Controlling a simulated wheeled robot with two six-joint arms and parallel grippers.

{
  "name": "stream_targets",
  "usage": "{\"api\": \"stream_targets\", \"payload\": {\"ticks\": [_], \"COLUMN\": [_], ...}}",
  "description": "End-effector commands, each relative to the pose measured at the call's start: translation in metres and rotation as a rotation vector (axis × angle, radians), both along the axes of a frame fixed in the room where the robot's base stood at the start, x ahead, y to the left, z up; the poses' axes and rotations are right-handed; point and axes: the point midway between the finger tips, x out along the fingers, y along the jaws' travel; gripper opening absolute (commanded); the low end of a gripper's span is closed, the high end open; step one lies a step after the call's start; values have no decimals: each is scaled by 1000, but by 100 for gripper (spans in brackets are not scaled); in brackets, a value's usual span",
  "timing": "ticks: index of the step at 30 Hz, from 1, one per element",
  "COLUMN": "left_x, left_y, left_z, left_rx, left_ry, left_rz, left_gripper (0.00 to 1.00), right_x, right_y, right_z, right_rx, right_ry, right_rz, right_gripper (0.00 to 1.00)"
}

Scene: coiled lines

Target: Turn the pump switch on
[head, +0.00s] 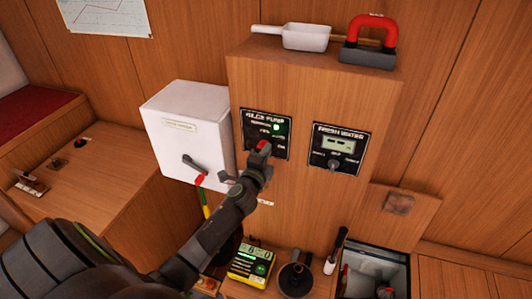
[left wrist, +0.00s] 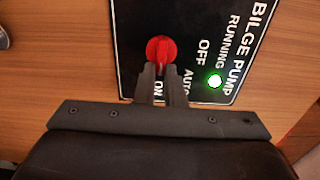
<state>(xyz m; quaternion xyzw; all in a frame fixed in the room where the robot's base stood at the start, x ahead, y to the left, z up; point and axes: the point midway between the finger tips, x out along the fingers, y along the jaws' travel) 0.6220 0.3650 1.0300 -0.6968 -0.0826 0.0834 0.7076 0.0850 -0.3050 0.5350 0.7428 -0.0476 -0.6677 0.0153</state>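The bilge pump panel (head: 256,128) is a black plate on the wooden cabinet front, and its RUNNING light (left wrist: 215,81) glows green. The pump switch (left wrist: 160,49) is a red knob, also seen in the head view (head: 263,145). Its handle points towards the ON label (left wrist: 158,88), away from OFF and AUTO. My left gripper (left wrist: 162,68) is at the switch, its two fingers close together on either side of the red handle. In the head view my left gripper (head: 259,160) hides part of the panel. My right gripper is not in view.
A fresh water panel (head: 339,149) is right of the pump panel. A white box (head: 185,128) with a red-tipped lever is at left. A scoop (head: 306,37) and red-handled tool (head: 371,38) lie on the cabinet. A yellow meter (head: 252,263) and open bin (head: 373,258) are below.

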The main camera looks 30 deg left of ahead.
Motion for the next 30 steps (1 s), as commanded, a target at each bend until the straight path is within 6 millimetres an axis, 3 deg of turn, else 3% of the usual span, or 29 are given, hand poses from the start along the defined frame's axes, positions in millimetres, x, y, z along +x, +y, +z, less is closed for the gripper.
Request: {"api": "stream_targets", "payload": {"ticks": [1, 5, 17, 23, 30], "left_x": [-1, -1, -7, -37, -87], "left_y": [0, 0, -1, -8, -21], "left_z": [-2, -2, -1, -2, -2], "left_rx": [0, -1, -1, -3, -4], "left_ry": [4, 3, 2, 2, 2], "left_rz": [1, 1, 0, 1, 1], "left_gripper": [14, 31, 31, 31, 31], "right_x": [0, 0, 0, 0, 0], "right_y": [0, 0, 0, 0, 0], "right_z": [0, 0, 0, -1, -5], "right_rx": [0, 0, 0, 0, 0], "right_ry": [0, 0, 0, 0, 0], "right_rz": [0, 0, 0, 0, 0], "right_gripper": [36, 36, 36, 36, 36]}}
